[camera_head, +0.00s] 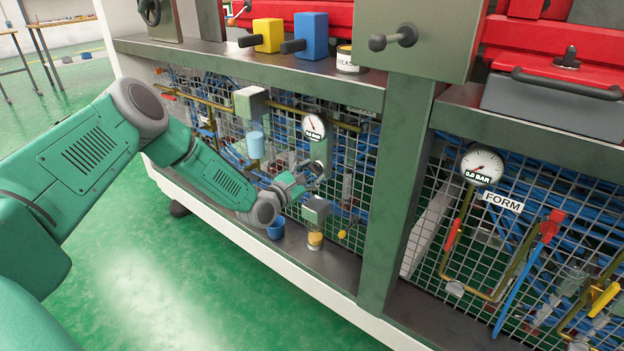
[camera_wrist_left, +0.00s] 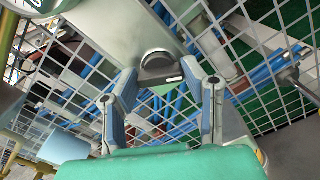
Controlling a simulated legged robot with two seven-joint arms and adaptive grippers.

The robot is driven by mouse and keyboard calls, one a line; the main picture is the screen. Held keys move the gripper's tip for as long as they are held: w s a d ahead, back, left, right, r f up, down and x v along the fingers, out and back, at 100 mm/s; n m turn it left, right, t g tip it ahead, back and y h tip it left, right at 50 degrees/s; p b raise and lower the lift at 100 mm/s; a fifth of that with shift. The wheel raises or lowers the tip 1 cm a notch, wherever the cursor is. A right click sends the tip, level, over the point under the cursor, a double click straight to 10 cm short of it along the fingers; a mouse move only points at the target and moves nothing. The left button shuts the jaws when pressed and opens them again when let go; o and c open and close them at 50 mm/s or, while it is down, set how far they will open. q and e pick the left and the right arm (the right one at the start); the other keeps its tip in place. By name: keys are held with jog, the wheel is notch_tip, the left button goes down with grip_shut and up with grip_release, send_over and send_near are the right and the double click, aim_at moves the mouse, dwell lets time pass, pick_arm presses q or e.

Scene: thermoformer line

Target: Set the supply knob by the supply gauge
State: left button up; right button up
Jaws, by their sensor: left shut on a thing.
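The supply gauge (camera_head: 313,127) is a round white dial with a dark needle and a "0.0 BAR" readout, on the mesh panel under the bench. Part of a dial rim (camera_wrist_left: 38,5) shows at the top left of the wrist view. Below the gauge is a grey-green regulator block (camera_head: 320,151), which also fills the upper middle of the wrist view (camera_wrist_left: 125,25). The supply knob (camera_wrist_left: 158,62) is a small grey round knob on this block. My left gripper (camera_head: 306,177) reaches in from the left. Its fingers (camera_wrist_left: 160,76) are shut on the knob's two sides. My right gripper is not in view.
A second gauge (camera_head: 482,166), labelled FORM, hangs on the right mesh panel. A grey box with a yellow base (camera_head: 315,222) and a blue cup (camera_head: 276,229) are below my gripper. A green post (camera_head: 397,195) stands to the right. Wire mesh and blue hoses lie behind.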

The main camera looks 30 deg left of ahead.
pick_arm(q)
jog(key=n, duration=0.6)
jog(key=f+n, duration=0.1)
jog(key=n, duration=0.3)
jog(key=shift+s, duration=0.2)
jog(key=shift+n, duration=0.3)
jog(key=o, duration=1.2)
jog(key=shift+c, duration=0.2)
jog(key=shift+w+a+r, duration=0.1)
jog(key=shift+a, duration=0.05)
jog(key=shift+r, duration=0.1)
jog(key=s+a, duration=0.1)
jog(key=s, duration=1.1)
